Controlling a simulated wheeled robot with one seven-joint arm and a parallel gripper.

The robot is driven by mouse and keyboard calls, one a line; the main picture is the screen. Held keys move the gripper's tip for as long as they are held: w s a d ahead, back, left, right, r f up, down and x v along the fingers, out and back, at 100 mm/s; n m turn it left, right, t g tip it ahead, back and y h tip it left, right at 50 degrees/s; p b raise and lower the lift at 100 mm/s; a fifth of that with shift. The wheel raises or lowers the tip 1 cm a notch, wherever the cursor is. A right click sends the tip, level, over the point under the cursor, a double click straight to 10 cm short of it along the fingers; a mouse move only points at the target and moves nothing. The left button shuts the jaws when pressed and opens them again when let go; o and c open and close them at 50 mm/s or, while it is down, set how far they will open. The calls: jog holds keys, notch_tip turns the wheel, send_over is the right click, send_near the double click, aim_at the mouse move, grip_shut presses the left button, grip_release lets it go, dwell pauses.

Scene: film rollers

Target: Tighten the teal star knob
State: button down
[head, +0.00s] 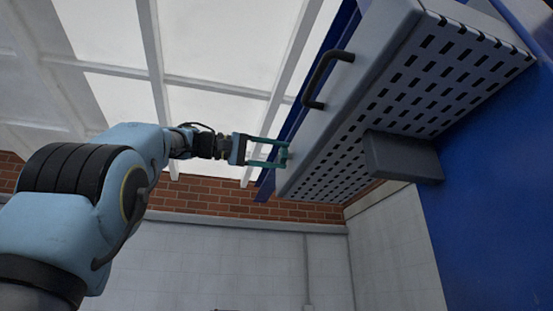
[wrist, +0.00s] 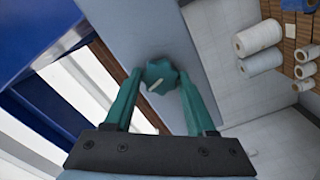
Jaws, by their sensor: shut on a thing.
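The teal star knob (wrist: 161,75) sits on the grey face of the machine's cover, with a pale pointer mark on it running diagonally. In the head view it is a small teal shape (head: 283,154) near the left end of the cover, partly hidden by the fingers. My gripper (wrist: 160,90) has teal fingers, one on each side of the knob, and is shut on it. In the head view my gripper (head: 282,153) reaches in from the left, with its fingertips at the cover's face.
The grey slotted cover (head: 395,100) carries a black handle (head: 326,77) to the right of the knob. A grey box (head: 403,157) hangs below it. Blue machine panels stand behind and at the right. White rolls (wrist: 258,37) lie at the right in the wrist view.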

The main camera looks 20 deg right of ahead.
jog(key=shift+f+m+b, duration=0.1)
jog(key=shift+m+b, duration=0.3)
jog(key=shift+m, duration=0.8)
jog(key=shift+c, duration=1.1)
grip_release()
jog(key=shift+a, duration=0.1)
jog(key=w+a+b, duration=0.1)
jog(key=a, duration=0.9)
jog(key=shift+a, duration=0.3)
jog(key=shift+w, duration=0.15)
